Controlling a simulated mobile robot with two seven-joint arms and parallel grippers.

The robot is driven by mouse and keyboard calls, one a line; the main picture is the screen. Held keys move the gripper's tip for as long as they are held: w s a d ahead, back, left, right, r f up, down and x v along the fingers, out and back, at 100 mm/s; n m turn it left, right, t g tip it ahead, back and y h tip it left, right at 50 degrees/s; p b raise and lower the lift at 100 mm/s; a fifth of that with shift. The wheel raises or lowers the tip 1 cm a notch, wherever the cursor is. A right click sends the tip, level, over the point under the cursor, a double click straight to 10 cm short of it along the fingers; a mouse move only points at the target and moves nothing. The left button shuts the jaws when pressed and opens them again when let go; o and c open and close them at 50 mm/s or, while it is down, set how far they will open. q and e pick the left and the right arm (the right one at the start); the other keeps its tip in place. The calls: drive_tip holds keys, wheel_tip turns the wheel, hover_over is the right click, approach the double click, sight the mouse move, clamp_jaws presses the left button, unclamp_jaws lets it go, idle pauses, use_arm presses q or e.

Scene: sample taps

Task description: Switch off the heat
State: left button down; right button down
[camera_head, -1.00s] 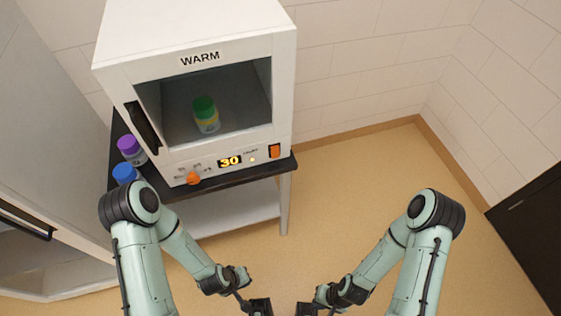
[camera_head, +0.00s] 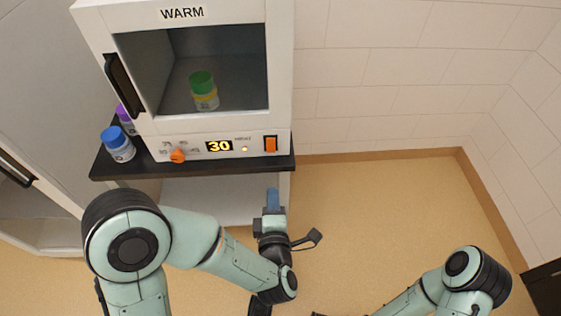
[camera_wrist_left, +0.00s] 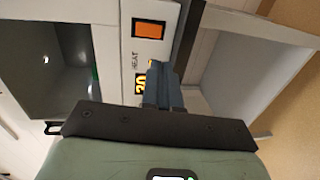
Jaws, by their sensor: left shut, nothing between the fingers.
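The white warming cabinet marked WARM (camera_head: 182,140) stands on a dark-topped table. Its front panel has an orange rocker switch (camera_head: 270,144) at the right, a display (camera_head: 219,146) reading 30, a small lit lamp (camera_head: 244,149) and an orange knob (camera_head: 178,155). The switch also shows in the left wrist view (camera_wrist_left: 148,29), under it the word HEAT. My left gripper (camera_head: 272,192) is shut and empty, in front of and below the switch, apart from it. Its fingers (camera_wrist_left: 160,85) cover part of the panel in the left wrist view. My right gripper is out of view.
A green-capped bottle (camera_head: 205,97) stands inside the cabinet behind the window. A blue-capped bottle (camera_head: 118,145) and a purple-capped one (camera_head: 126,118) stand on the table (camera_head: 130,172) at its left. A grey cabinet is at far left. The floor to the right is clear.

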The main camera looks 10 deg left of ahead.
sight(270, 149)
use_arm(q)
drive_tip(key=shift+s+r, duration=0.1)
drive_tip(key=shift+r, duration=0.3)
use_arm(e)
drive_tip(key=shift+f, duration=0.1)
use_arm(q)
drive_tip(key=x, duration=1.4)
drive_tip(key=shift+a, duration=0.1)
drive_tip(key=t+b, duration=0.1)
drive_tip(key=b, duration=0.1)
drive_tip(key=shift+a+f+y+b, duration=0.1)
drive_tip(key=shift+f+y+b, duration=0.05)
drive_tip(key=shift+y+b, duration=0.15)
drive_tip(key=shift+w, duration=0.25)
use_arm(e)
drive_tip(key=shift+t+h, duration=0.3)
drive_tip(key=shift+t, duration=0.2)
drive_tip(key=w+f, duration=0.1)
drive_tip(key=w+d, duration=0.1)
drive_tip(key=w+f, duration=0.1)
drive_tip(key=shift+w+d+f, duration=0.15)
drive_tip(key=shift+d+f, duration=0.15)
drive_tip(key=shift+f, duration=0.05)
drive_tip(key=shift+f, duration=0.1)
